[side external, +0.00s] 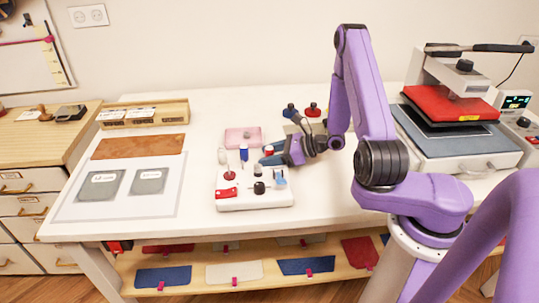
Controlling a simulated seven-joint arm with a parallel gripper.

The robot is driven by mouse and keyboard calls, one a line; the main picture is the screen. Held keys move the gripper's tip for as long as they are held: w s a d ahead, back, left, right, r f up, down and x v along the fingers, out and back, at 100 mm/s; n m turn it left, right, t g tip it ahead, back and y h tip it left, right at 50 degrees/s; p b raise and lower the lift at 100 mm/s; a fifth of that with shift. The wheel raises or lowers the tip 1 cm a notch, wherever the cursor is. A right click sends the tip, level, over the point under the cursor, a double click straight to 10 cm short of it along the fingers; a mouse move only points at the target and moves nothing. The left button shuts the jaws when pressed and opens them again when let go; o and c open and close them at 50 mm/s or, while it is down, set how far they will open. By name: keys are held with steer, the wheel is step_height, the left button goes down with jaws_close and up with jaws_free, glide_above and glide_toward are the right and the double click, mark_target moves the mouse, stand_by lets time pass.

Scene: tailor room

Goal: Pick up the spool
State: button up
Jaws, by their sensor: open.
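A white holder (232,203) stands at the front middle of the white table. It carries several small pegs or spools, among them a red one (230,173), a black one (259,187) and a blue one (280,179). I cannot tell which the task's spool is. My gripper (266,156) is just behind the holder's right part, pointing left, with its jaws open. A small red-and-white item (269,149) shows by the fingertips. I cannot tell whether it touches them. The fingertips are small and partly unclear.
A pink tray (243,137) lies behind the holder. Red-topped items (313,110) stand behind my gripper. A heat press (455,140) fills the right. At left lie a brown sheet (138,147), a clear mat (165,195) with grey patches, and a wooden box (150,121).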

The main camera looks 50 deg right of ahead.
steer(key=c, duration=1)
steer(key=shift+c, duration=0.2)
steer(key=shift+r, duration=0.1)
